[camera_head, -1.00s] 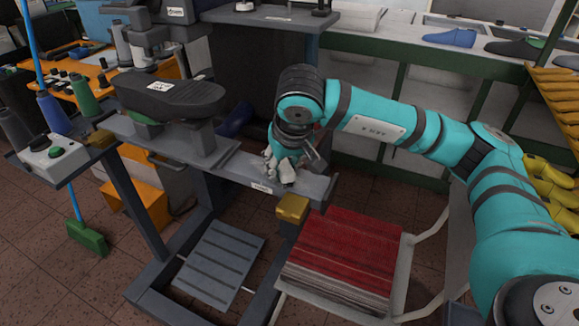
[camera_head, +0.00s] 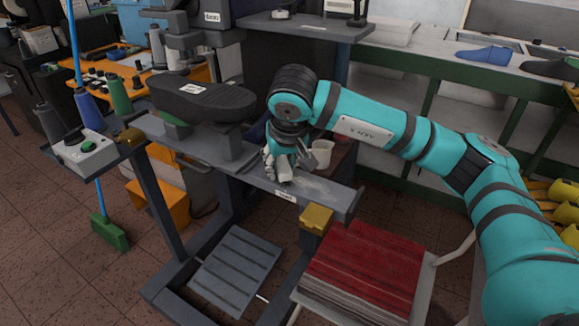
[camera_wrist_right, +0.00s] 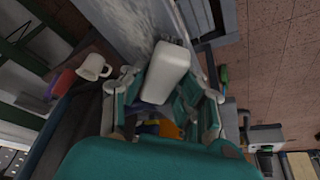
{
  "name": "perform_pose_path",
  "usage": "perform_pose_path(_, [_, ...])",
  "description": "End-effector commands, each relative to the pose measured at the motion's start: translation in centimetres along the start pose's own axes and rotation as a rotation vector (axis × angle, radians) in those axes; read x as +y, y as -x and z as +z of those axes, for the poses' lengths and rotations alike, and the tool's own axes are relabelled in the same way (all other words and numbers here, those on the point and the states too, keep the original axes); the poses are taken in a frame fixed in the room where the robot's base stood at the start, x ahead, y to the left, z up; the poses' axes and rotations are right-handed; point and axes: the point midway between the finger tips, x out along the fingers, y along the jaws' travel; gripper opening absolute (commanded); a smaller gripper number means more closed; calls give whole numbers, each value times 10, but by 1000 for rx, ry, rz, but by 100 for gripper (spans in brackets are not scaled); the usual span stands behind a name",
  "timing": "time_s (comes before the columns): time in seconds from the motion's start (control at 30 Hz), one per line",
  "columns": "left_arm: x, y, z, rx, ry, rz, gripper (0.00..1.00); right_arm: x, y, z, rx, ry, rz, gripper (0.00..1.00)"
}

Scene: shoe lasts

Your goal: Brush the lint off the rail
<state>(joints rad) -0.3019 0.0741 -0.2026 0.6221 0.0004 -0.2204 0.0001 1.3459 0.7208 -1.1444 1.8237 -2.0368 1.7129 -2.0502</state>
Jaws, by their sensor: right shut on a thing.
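The grey rail (camera_head: 336,196) runs along the front of the machine stand, with a small white label on its front edge. A pale fuzzy patch of lint (camera_head: 318,186) lies on the rail, right of my right gripper; it also shows in the wrist view (camera_wrist_right: 137,42). My right gripper (camera_head: 281,172) points down over the rail and is shut on a pale, rounded block (camera_wrist_right: 167,73), seemingly the brush. The block's lower end is at or just above the rail; I cannot tell if it touches. My left gripper is not in view.
A dark shoe-shaped form (camera_head: 202,98) stands on the machine left of my gripper. A white cup (camera_head: 321,153) is behind the rail. A yellow block (camera_head: 316,218) sits at the rail's front, above a stack of red sheets (camera_head: 365,265). A control box (camera_head: 84,152) is at left.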

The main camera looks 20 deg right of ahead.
Motion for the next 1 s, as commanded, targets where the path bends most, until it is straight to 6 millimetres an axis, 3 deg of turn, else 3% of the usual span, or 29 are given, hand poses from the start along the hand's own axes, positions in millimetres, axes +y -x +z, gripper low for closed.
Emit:
perform_pose_path(0.5, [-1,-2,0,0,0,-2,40,-24,-10,-20,-3,1,-1,3])
perform_pose_path(1.0, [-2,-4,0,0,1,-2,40,-10,-13,-29,-2,0,0,3])
